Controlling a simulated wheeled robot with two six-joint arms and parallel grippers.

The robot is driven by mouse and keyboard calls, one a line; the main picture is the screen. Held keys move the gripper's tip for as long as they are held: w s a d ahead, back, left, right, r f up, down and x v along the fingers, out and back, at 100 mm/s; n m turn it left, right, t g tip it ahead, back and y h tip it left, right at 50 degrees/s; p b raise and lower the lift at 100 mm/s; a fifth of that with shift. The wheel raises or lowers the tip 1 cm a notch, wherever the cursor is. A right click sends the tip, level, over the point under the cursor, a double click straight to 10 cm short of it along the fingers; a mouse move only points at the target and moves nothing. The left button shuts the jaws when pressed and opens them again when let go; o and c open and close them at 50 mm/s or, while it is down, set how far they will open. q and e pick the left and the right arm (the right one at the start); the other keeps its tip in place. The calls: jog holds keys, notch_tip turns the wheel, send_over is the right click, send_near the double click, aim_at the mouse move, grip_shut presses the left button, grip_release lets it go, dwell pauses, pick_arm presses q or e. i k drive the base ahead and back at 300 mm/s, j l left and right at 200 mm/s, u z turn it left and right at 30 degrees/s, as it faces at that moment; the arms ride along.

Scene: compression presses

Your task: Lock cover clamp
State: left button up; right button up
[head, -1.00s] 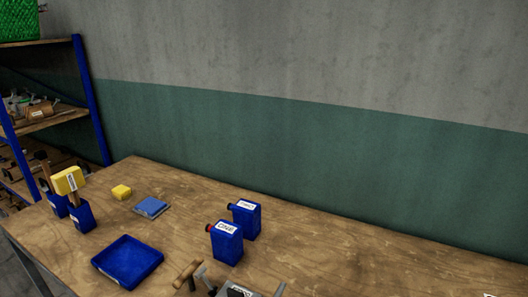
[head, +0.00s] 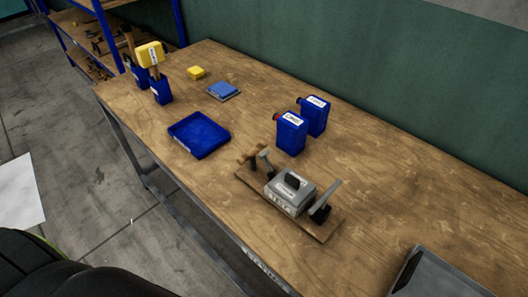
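A grey metal box with a cover and a black handle (head: 292,181) sits on a wooden board (head: 318,230) near the front edge of the workbench. A clamp with a flat grey lever (head: 328,194) and a black base stands at its right end; the lever tilts up and to the right. A second grey lever (head: 265,160) stands tilted up at its left end, beside a brown wooden handle (head: 250,154). I cannot tell whether either clamp grips the cover. Neither of my grippers is in view.
Two blue canisters (head: 291,133) (head: 314,115) stand behind the box. A blue tray (head: 199,134), a blue pad (head: 223,90), a yellow block (head: 195,72) and blue holders with tools (head: 161,90) are further left. A grey tray (head: 440,275) is at the lower right. The bench between is clear.

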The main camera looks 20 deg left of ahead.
aim_at(268, 163)
jog(key=i+j+z, duration=0.1)
jog(key=j+z, duration=0.25)
jog(key=j, duration=0.4)
jog(key=j+z, duration=0.4)
jog(key=j, duration=0.35)
jog(key=k+j, duration=0.45)
jog(key=k+u, duration=0.05)
